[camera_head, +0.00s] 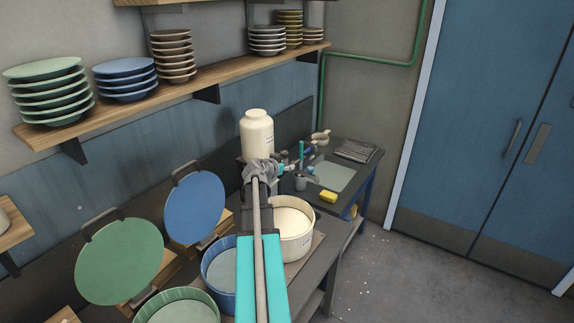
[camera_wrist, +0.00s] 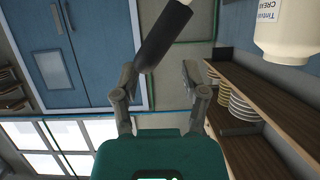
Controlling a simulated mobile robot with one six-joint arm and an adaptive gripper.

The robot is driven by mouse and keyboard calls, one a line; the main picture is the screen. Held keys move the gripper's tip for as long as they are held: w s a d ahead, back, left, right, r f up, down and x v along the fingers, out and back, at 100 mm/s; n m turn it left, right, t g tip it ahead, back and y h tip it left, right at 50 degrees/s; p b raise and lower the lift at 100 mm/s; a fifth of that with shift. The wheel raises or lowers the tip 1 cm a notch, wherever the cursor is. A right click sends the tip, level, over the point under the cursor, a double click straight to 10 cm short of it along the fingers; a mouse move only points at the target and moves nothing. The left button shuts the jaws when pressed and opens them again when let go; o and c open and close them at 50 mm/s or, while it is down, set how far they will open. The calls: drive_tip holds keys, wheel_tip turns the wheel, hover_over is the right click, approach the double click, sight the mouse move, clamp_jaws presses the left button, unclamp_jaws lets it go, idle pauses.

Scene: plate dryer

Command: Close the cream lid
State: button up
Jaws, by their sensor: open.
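The cream tub (camera_head: 297,246) stands on the bench right of the blue tub, and its pale inside shows past my arm. I cannot make out the cream lid in the head view; my arm and gripper cover the area behind the tub. My gripper (camera_head: 262,168) is above and behind the tub, in front of the cream jar. In the wrist view my gripper (camera_wrist: 158,80) has its fingers spread. A dark bar (camera_wrist: 163,38) slants between and beyond the fingertips; I cannot tell what it belongs to or whether it touches them.
Cream jar (camera_head: 256,137) stands close behind my gripper. Blue lid (camera_head: 195,207) and green lid (camera_head: 118,262) are tilted up behind the blue tub (camera_head: 220,268) and green tub (camera_head: 176,308). A plate shelf (camera_head: 200,83) hangs above. Sink bench with yellow sponge (camera_head: 328,196) is right.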

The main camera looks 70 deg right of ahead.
drive_tip(key=shift+p+v, duration=1)
drive_tip(key=shift+v, duration=1.85)
drive_tip(key=c, duration=0.3)
drive_tip(key=shift+w+r+n, duration=0.15)
drive_tip(key=shift+w+n, duration=0.35)
drive_tip(key=shift+n, duration=0.2)
drive_tip(key=c, duration=0.5)
drive_tip(key=w+n+g, duration=0.1)
drive_tip(key=w+r+n, duration=0.1)
drive_tip(key=w+a+n+g+h, duration=0.1)
drive_tip(key=w+n, duration=0.1)
drive_tip(key=shift+a+r+g+b, duration=0.1)
drive_tip(key=shift+r+g+b, duration=0.2)
drive_tip(key=shift+r+b, duration=0.1)
drive_tip(key=shift+w+a+r+n+g, duration=0.3)
drive_tip(key=shift+w+r+n, duration=0.1)
drive_tip(key=shift+n, duration=0.3)
drive_tip(key=shift+s, duration=0.1)
